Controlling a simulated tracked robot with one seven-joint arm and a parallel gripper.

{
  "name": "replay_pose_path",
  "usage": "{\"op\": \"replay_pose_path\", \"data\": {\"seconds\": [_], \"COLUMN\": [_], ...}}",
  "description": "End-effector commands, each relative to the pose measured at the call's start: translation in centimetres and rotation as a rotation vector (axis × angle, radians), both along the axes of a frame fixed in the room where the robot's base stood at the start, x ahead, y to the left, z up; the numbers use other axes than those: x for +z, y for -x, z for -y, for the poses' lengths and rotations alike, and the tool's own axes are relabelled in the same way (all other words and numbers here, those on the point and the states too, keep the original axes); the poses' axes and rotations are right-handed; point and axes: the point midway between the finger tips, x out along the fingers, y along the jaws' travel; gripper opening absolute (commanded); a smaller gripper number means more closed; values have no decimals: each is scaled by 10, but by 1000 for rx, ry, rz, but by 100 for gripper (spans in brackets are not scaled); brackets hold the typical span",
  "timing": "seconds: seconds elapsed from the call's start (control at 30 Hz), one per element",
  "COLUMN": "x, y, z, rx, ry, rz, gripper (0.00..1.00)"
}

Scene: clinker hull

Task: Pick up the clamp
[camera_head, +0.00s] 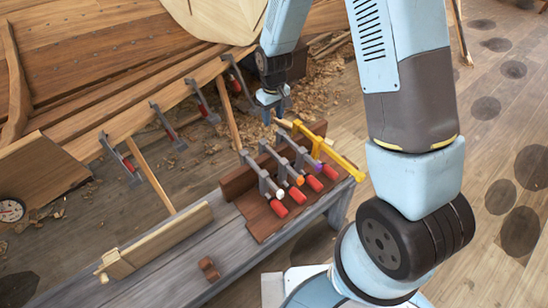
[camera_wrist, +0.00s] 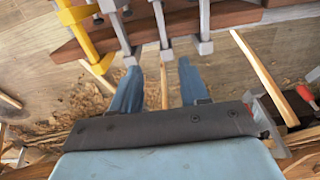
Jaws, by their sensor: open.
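Several grey bar clamps with red handles lie side by side on a brown wooden rack (camera_head: 254,222): a left one (camera_head: 262,178), a middle one (camera_head: 282,163) and a right one (camera_head: 303,155). A yellow clamp (camera_head: 330,153) lies at the right end. My gripper (camera_head: 275,103) is open, beyond the clamps' far ends. In the wrist view my gripper (camera_wrist: 160,78) has its fingers apart and nothing visible between them. The middle grey clamp (camera_wrist: 160,22) lines up with the gap, with a grey clamp on either side and the yellow clamp (camera_wrist: 80,30) at left.
The rack stands on a grey bench (camera_head: 190,262) with a wooden plane-like tool (camera_head: 155,243) and a small brown block (camera_head: 209,268). More clamps (camera_head: 167,127) grip the hull plank (camera_head: 140,110) at left. Shavings litter the floor behind. A dial (camera_head: 11,210) is at far left.

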Motion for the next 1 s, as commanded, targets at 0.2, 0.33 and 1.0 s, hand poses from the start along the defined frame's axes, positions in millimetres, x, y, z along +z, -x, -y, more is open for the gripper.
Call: {"op": "replay_pose_path", "data": {"seconds": [0.2, 0.33, 1.0], "x": [-28, -40, -114], "y": [1, 1, 0], "z": [-9, -9, -8], "rx": [25, 28, 26], "ry": [7, 8, 7], "rz": [-21, -22, -21], "gripper": [45, 45, 45]}}
